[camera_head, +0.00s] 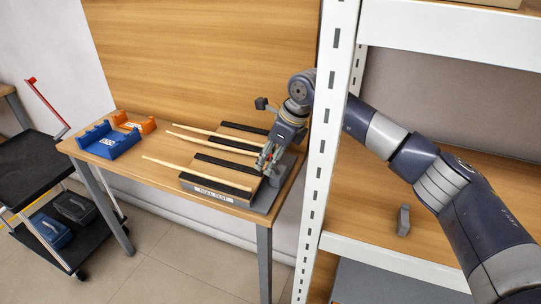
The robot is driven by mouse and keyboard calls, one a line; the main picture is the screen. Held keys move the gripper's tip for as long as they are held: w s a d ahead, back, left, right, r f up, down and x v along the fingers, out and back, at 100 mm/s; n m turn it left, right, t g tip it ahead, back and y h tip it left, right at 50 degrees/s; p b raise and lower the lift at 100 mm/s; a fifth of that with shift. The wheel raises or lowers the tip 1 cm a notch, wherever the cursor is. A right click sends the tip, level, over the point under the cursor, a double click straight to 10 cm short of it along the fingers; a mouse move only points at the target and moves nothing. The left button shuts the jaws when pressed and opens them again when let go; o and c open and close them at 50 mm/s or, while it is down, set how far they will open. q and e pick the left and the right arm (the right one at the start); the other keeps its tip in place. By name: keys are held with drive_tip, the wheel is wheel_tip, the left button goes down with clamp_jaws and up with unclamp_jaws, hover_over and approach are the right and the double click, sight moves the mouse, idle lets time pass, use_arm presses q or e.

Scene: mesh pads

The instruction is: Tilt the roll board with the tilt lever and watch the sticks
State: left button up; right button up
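The roll board (222,189), with a white label that seems to read "ROLL TEST", lies on the right part of the wooden table. Dark strips cross it. Three pale sticks lie across it, their left ends past its left edge: a back stick (205,131), a middle stick (212,140) and a front stick (195,173). My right gripper (264,161) points down at the board's right side, by a grey block (277,178). I cannot make out the tilt lever, or whether the fingers hold anything. My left gripper is out of view.
A blue rack (108,141) and an orange rack (135,122) stand on the table's left. A white shelf upright (325,150) stands before my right arm. A small grey object (403,220) is on the shelf. A black cart (38,160) is at left.

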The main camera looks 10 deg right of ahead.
drive_tip(key=shift+w, duration=0.1)
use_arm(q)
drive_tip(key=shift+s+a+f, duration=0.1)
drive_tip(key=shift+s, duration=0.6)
use_arm(e)
drive_tip(key=shift+v, duration=3.75)
